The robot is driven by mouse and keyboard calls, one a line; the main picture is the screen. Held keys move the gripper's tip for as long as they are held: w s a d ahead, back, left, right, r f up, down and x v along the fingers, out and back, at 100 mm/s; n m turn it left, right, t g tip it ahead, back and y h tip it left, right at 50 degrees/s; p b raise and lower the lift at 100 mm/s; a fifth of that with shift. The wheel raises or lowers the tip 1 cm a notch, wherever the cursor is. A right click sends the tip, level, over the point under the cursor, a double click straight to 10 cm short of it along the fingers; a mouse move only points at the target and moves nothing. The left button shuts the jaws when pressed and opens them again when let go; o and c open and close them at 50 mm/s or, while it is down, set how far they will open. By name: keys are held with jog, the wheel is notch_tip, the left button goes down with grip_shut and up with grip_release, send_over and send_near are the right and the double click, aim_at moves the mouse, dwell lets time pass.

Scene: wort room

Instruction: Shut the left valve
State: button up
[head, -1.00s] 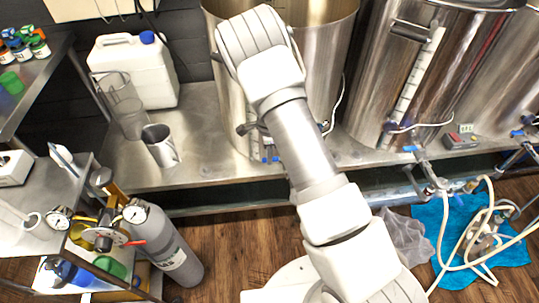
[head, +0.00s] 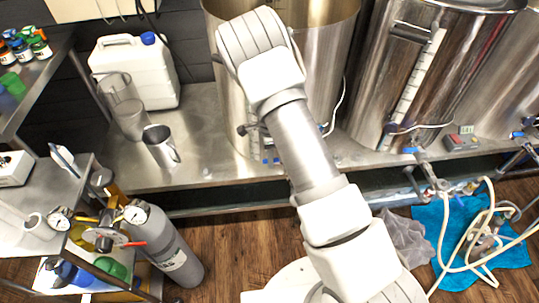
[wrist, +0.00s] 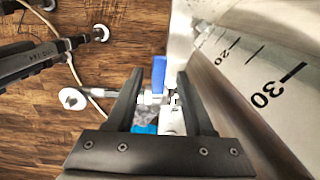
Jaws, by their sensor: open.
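In the wrist view my gripper (wrist: 158,82) is open, its two dark fingers pointing away from the camera. A blue valve handle (wrist: 158,70) shows upright between the fingertips, above a metal valve body (wrist: 150,98). I cannot tell whether the fingers touch it. The kettle wall with a printed scale (wrist: 255,75) runs close along the right finger. In the head view the left kettle (head: 232,95) stands behind my arm. Small blue parts (head: 272,161) show at its foot, mostly hidden by the arm. My gripper is hidden there.
The middle kettle (head: 385,90) has a blue-handled valve (head: 411,150). Pale hoses (head: 443,235) lie over a blue cloth (head: 425,218) on the floor at right. A white canister (head: 125,80) and steel jug (head: 160,148) stand on the bench at left.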

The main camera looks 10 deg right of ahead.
notch_tip(320, 180, up, 17)
jog(key=p, duration=0.3)
jog(key=shift+r, duration=0.15)
dwell(0.3)
jog(key=s+d+r+n+t+y+p, duration=0.15)
jog(key=s+r+n, duration=0.3)
jog(key=r, duration=0.65)
jog(key=s+d+r+n+t+y+p, duration=0.15)
jog(key=s+r+n, duration=0.35)
jog(key=r, duration=0.5)
jog(key=s+d+r+n+t+h+p, duration=0.1)
jog(key=s+r+n, duration=0.3)
jog(key=s, duration=0.5)
jog(key=s+d+r+n+t+h+p, duration=0.1)
jog(key=s+r+n, duration=0.3)
jog(key=s, duration=0.5)
notch_tip(320, 180, up, 2)
jog(key=shift+d+r+n+t+h+p, duration=0.1)
jog(key=shift+d+n+t+h+p, duration=0.25)
jog(key=shift+d+h+p, duration=0.35)
jog(key=shift+a, duration=0.15)
